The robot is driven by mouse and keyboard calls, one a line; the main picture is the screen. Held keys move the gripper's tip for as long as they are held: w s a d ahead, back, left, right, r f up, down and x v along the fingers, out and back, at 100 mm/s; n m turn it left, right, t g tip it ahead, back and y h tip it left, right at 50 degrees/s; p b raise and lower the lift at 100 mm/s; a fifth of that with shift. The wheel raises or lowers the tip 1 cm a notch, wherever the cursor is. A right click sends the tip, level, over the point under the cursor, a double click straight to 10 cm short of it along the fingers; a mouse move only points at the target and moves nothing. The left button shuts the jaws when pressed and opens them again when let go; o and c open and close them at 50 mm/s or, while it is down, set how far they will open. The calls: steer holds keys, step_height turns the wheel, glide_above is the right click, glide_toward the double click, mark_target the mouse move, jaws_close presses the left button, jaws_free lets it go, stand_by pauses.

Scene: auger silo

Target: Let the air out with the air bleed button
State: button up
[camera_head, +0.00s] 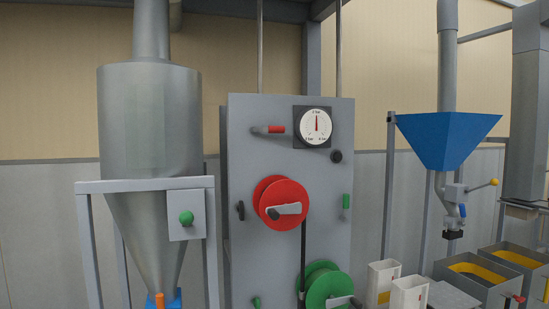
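A grey panel (253,176) stands in the middle of the head view. A round pressure gauge (312,127) sits at its upper right, with a red needle pointing straight up. A small round black knob or button (336,156) is just below the gauge's right corner. A green round button (186,218) sits on a grey box at the silo on the left. No readable label shows which of these is the air bleed button. My gripper is not in view.
The panel also bears a red-gripped lever (268,129), a red crank wheel (284,202), a green crank wheel (325,285) and a small green handle (346,202). A metal silo (150,125) stands left. A blue hopper (447,138) and grey bins (478,285) stand right.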

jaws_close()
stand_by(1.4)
